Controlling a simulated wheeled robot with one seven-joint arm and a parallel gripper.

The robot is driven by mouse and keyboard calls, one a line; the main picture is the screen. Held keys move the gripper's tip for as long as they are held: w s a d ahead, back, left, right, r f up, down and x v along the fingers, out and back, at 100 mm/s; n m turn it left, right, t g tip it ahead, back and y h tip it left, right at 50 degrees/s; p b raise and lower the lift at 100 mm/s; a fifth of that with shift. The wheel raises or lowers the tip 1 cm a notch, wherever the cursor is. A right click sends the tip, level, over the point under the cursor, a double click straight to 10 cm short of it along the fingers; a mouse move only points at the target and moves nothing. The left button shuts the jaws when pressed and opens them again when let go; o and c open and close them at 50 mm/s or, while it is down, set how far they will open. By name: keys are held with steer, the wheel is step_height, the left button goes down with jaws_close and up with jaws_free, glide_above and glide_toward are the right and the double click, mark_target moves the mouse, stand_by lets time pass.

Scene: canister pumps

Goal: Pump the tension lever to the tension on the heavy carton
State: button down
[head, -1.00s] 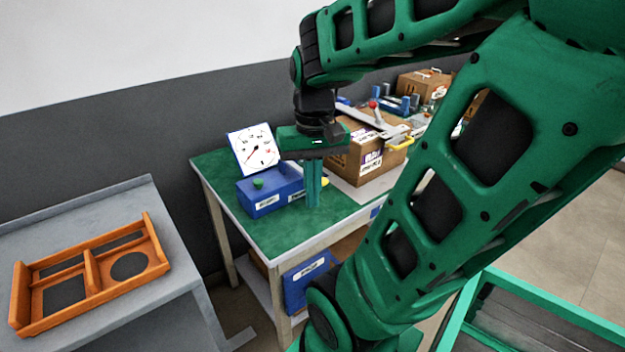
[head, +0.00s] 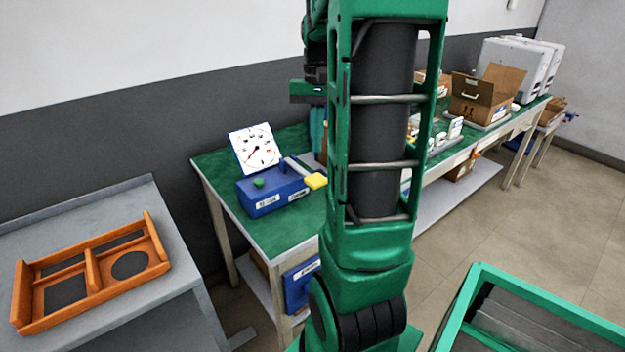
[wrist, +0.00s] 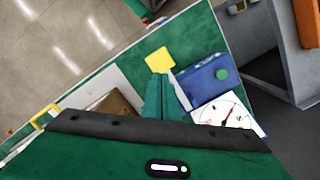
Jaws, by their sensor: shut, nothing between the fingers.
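A blue pump box (head: 268,192) with a green knob (head: 258,183) stands on the green table top. A metal lever with a yellow end pad (head: 316,181) reaches out from it to the right. A white dial gauge (head: 255,150) leans behind the box; its fine marks are too small to read. My gripper (head: 318,145) is shut and empty, fingers down, above and behind the pad in the head view. In the wrist view the fingers (wrist: 158,80) point towards the yellow pad (wrist: 160,60). The brown carton (wrist: 112,104) is mostly hidden behind my arm in the head view.
A yellow handle (wrist: 45,117) shows beside the carton. An orange tray (head: 92,272) lies on the grey bench at left. An open carton (head: 485,97) stands farther along at right. The green table top front of the box is clear.

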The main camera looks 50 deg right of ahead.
mark_target(316, 177)
steer(key=shift+s+a+f, duration=0.1)
steer(key=shift+a+f, duration=0.05)
steer(key=shift+f, duration=1.4)
steer(key=shift+s+a+f, duration=0.1)
steer(key=shift+a+f, duration=0.05)
steer(key=shift+f, duration=1.75)
steer(key=shift+f, duration=0.1)
